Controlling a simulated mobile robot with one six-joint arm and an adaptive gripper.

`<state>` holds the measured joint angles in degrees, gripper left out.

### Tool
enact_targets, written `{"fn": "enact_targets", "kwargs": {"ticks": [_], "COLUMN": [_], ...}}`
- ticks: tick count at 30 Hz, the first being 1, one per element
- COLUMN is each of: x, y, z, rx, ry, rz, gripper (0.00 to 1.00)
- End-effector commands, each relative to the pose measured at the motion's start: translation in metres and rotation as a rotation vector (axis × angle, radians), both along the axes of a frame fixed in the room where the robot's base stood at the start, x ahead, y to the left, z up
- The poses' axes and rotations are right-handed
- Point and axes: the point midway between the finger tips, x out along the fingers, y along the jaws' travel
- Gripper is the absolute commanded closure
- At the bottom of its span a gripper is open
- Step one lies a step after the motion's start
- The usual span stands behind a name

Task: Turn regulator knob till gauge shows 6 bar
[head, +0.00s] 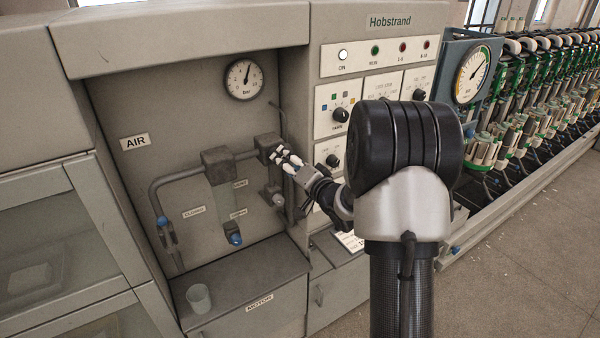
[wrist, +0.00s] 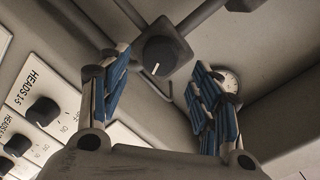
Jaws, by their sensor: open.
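The regulator knob (wrist: 158,60) is a dark round knob with a white pointer line, on a dark square block. In the wrist view it lies between my open fingers, with visible gaps on both sides. In the head view my gripper (head: 287,159) is at the regulator block (head: 267,145), and its fingers hide the knob. The round white pressure gauge (head: 243,79) hangs on the panel above; its needle points up and slightly right, but its numbers are too small to read. A dial, partly hidden behind my right finger, also shows in the wrist view (wrist: 231,82).
A grey pipe (head: 180,178) joins the regulator block to a filter unit (head: 218,165). A control panel with knobs (head: 340,115) is close on the right. A larger gauge (head: 472,75) is on the blue box.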

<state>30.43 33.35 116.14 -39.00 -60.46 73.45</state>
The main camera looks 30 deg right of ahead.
Motion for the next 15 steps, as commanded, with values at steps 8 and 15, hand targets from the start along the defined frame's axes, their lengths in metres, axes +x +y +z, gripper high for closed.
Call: {"fn": "enact_targets", "kwargs": {"ticks": [8, 15], "x": [-0.057, -0.077], "y": [-0.004, -0.004], "z": [0.005, 0.007], "rx": [0.001, 0.000], "ry": [0.000, -0.001], "rz": [-0.004, -0.001], "gripper": [0.42, 0.42]}}
